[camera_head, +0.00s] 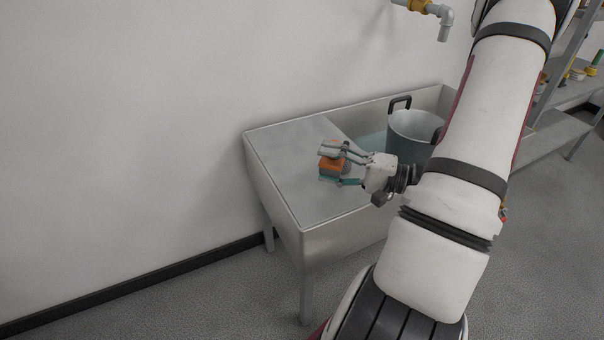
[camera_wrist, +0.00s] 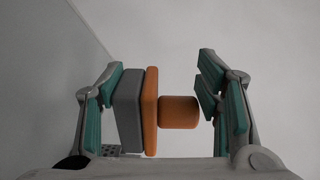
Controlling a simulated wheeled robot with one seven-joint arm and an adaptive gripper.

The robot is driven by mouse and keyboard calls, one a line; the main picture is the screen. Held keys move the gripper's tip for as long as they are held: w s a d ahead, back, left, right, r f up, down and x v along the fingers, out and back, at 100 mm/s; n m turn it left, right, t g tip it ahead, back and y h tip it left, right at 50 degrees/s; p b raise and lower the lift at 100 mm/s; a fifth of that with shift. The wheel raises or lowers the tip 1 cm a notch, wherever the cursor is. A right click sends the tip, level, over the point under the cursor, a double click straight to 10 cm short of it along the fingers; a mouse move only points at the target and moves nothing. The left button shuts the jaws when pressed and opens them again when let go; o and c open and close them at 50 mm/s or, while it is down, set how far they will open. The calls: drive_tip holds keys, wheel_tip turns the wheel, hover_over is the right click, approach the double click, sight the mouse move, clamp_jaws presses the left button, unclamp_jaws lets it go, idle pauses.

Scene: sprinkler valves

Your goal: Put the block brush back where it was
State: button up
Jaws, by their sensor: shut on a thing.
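The block brush (camera_head: 331,165) is orange with a grey side, and sits between the fingers of my gripper (camera_head: 336,164) over the flat left part of the sink. In the wrist view the brush (camera_wrist: 150,110) shows a grey block, an orange plate and a round orange knob. The left finger lies against the grey block, and the right finger is at the knob. My gripper is shut on the brush. I cannot tell whether the brush touches the surface below.
The metal sink unit (camera_head: 285,180) stands against a white wall, with a flat drainboard at left. A grey pot (camera_head: 412,135) with dark handles stands in the basin at right. A yellow and grey tap (camera_head: 430,12) is above. Shelves (camera_head: 560,125) stand at far right.

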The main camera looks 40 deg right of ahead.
drive_tip(key=x, duration=0.4)
drive_tip(key=b+x, duration=0.1)
drive_tip(key=x, duration=0.1)
drive_tip(key=shift+w+d+f, duration=0.2)
drive_tip(key=shift+w+f, duration=0.1)
drive_tip(key=shift+w, duration=0.15)
wheel_tip(320, 180, down, 4)
drive_tip(key=shift+w+a+r+b, duration=0.1)
drive_tip(key=shift+w+r+b, duration=0.1)
drive_tip(key=shift+b, duration=0.6)
drive_tip(key=shift+f+b, duration=0.35)
drive_tip(key=shift+b, duration=0.05)
drive_tip(key=shift+f+b, duration=0.25)
drive_tip(key=shift+b, duration=0.05)
drive_tip(key=o, duration=1)
drive_tip(key=shift+o, duration=0.2)
